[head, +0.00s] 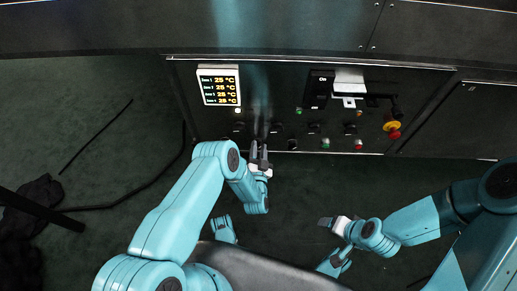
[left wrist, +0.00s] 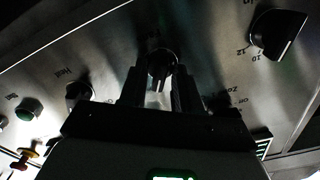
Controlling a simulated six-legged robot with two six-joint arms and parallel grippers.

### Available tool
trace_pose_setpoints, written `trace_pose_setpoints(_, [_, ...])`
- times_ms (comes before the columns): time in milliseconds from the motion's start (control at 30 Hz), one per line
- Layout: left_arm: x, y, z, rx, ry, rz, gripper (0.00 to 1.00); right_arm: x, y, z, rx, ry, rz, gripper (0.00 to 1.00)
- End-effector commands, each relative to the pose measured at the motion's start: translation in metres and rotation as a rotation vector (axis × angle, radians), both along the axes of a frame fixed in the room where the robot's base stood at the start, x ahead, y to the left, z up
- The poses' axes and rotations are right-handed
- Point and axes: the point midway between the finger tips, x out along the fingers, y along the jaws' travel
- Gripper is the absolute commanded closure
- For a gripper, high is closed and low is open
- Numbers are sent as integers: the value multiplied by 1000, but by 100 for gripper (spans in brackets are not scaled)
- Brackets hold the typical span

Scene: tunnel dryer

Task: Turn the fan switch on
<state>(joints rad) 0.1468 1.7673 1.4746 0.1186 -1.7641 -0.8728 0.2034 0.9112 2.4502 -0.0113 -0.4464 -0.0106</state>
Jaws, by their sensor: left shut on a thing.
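My left gripper (head: 259,155) reaches up to the lower part of the control panel (head: 275,95). In the left wrist view its two fingers (left wrist: 160,90) are shut on a black rotary knob (left wrist: 162,65), one finger on each side.
A lit temperature display (head: 219,87) is at the panel's upper left. Green (head: 325,143) and red (head: 359,145) buttons and a red-and-yellow emergency stop (head: 392,127) are to the right of my left gripper. Dark cables (head: 120,195) lie on the floor at left.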

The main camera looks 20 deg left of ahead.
Motion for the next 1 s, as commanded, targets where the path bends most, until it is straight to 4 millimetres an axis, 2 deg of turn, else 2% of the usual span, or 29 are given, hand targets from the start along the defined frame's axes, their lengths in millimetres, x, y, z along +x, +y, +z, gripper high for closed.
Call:
trace_pose_setpoints(333, [3, 1, 2, 135, 34, 0, 98, 0, 0, 0, 0, 1, 0, 32])
trace_pose_setpoints(900, [3, 1, 2, 161, 39, 2, 98, 0, 0, 0, 0, 0, 0, 32])
trace_pose_setpoints(933, [3, 1, 2, 161, 40, 2, 61, 0, 0, 0, 0, 0, 0, 32])
trace_pose_setpoints(1000, [3, 1, 2, 161, 41, 1, 61, 0, 0, 0, 0, 0, 0, 32])
